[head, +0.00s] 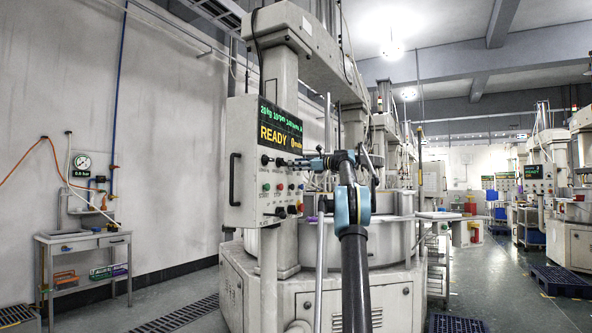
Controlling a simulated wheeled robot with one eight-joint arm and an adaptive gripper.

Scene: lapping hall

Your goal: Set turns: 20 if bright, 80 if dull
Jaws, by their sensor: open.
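The control panel (262,172) is on the front of a large lapping machine. Its dark display (280,132) reads READY in yellow, with a smaller value beside it and a green line above, both too small to read surely. Dark knobs and coloured buttons (278,187) sit below the display. More dark knobs (284,212) are near the panel's lower edge. My gripper (277,161) is at the panel's upper row of controls, just under the display. It is open. I cannot tell whether it touches a knob. No workpiece, bright or dull, can be made out.
The machine's round tub (390,240) stands behind my arm. A side table (85,245) with trays stands by the left wall, under a pressure gauge (82,165). Blue pallets (560,281) lie on the right floor. Floor between table and machine is mostly clear.

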